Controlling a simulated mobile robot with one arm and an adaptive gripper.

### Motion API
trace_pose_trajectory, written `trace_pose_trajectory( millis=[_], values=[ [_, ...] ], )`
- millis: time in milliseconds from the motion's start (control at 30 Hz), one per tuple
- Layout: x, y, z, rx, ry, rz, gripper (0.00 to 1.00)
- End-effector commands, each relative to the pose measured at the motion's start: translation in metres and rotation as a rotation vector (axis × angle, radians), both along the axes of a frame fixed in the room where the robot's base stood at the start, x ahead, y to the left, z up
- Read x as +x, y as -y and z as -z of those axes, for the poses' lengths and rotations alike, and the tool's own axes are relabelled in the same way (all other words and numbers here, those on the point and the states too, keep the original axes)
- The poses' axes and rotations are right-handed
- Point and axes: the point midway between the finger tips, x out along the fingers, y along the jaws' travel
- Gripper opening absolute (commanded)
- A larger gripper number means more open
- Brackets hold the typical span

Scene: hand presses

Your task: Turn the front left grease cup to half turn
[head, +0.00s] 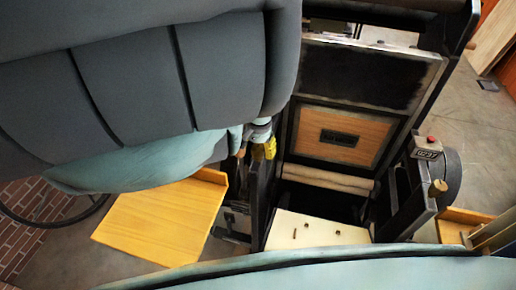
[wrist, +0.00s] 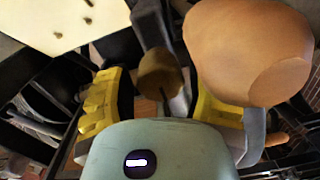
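A brass-brown grease cup (wrist: 160,74) shows in the wrist view on a dark part of the press frame. It lies in the gap between the two yellow fingers of my gripper (wrist: 157,90). The fingers are apart, with visible space on both sides of the cup; I cannot tell how deep between them it sits. In the head view my gripper (head: 263,149) is at the press's left side, mostly covered by my arm. The cup beside it cannot be made out there. Another brass cup (head: 437,187) stands on the right side of the press.
A large wooden knob (wrist: 250,50) is close to the right finger in the wrist view. A pale board (head: 345,236) with small pins lies at the press front. A wooden shelf (head: 160,222) is at left. A counter box (head: 427,148) with a red button is at right.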

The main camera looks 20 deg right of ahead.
Motion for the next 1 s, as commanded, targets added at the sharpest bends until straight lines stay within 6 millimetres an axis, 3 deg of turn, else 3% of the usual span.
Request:
trace_pose_trajectory(
  millis=[67,467,767,1000],
  values=[
    [0.0,0.0,0.0,0.0,0.0,0.0,0.45],
    [0.0002,0.0001,-0.0001,-0.001,0.001,0.0,0.04],
    [0.0004,0.0,0.0011,0.0,0.001,0.036,0.03],
    [0.0022,0.0004,0.0018,-0.002,0.007,0.168,0.03]
  ],
)
